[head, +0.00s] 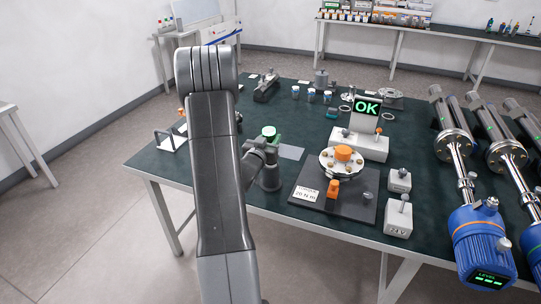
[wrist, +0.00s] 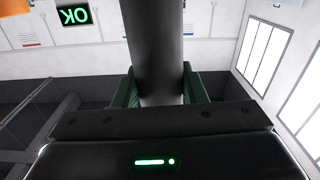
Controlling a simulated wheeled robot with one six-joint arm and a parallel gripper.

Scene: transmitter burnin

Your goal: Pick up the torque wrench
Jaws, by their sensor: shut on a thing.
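In the wrist view my gripper (wrist: 160,88) has its dark green finger pads closed on both sides of a thick dark grey shaft (wrist: 160,45). The shaft looks like the torque wrench's handle; it runs up out of the top of the picture, so its far end is hidden. In the head view my arm stands in front of the table's left part, with its wrist over the near left side. My fingers and the wrench cannot be made out clearly there.
The dark green table (head: 300,233) holds a black plate (head: 352,208) with an orange-capped flange (head: 342,160), an OK display (head: 367,107) and two small grey blocks (head: 398,219). Blue-headed transmitters (head: 483,240) stand at right. Floor left of the table is clear.

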